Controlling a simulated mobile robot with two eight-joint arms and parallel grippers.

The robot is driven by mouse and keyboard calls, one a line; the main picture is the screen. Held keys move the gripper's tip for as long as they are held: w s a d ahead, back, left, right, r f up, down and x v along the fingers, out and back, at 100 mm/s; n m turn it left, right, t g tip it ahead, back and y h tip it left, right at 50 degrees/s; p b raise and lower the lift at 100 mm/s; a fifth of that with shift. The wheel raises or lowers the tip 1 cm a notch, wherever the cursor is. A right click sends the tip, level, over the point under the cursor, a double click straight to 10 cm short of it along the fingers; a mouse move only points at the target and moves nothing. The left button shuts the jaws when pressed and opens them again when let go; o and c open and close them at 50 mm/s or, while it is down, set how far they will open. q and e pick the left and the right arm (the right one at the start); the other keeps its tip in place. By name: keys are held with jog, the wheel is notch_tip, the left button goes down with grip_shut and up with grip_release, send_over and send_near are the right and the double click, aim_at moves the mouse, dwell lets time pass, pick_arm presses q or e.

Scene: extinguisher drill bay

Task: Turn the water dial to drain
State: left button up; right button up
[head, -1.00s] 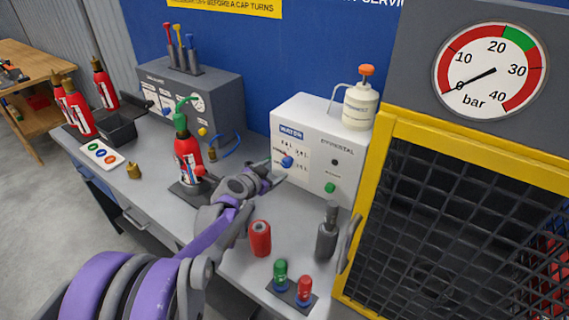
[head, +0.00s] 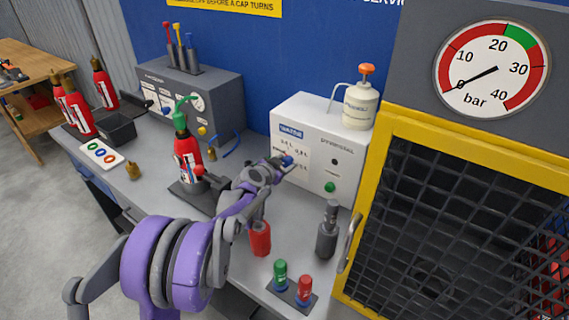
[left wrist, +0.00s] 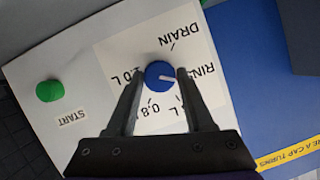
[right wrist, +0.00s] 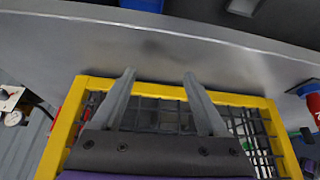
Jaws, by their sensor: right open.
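The water dial (left wrist: 160,74) is a blue knob with a white mark on the white panel. In the left wrist view its mark points right, towards the partly covered rinse label; the DRAIN label (left wrist: 180,35) is above it. My left gripper (left wrist: 161,70) has a finger on each side of the dial, close against it and seemingly shut on it. In the head view my left gripper (head: 279,167) reaches the dial (head: 288,160) on the white box (head: 335,145). My right gripper (right wrist: 159,73) is open and empty, low before the yellow-framed mesh.
A green start button (left wrist: 49,91) is beside the dial's label. The yellow-framed cage (head: 460,150) is on the right.

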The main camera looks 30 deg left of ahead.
pick_arm(q)
grip_shut()
jog(key=shift+a, duration=0.1)
pick_arm(e)
jog(key=shift+r, duration=0.15)
jog(key=shift+w+r+p, duration=0.2)
jog(key=shift+r+p, duration=0.15)
jog(key=shift+p, duration=0.05)
jog(key=shift+r, duration=0.2)
jog(key=shift+f, duration=0.15)
pick_arm(q)
jog(key=n+h, duration=0.2)
jog(key=n, duration=0.1)
jog(key=n+h, duration=0.2)
jog(key=n, duration=0.1)
jog(key=n+h+b, duration=0.1)
jog(key=n+h, duration=0.1)
jog(key=n, duration=0.1)
jog(key=shift+a+f, duration=0.2)
jog(key=shift+a, duration=0.2)
pick_arm(e)
jog(key=shift+s+f, duration=0.25)
jog(key=shift+f, duration=0.45)
pick_arm(q)
jog(key=shift+n, duration=0.3)
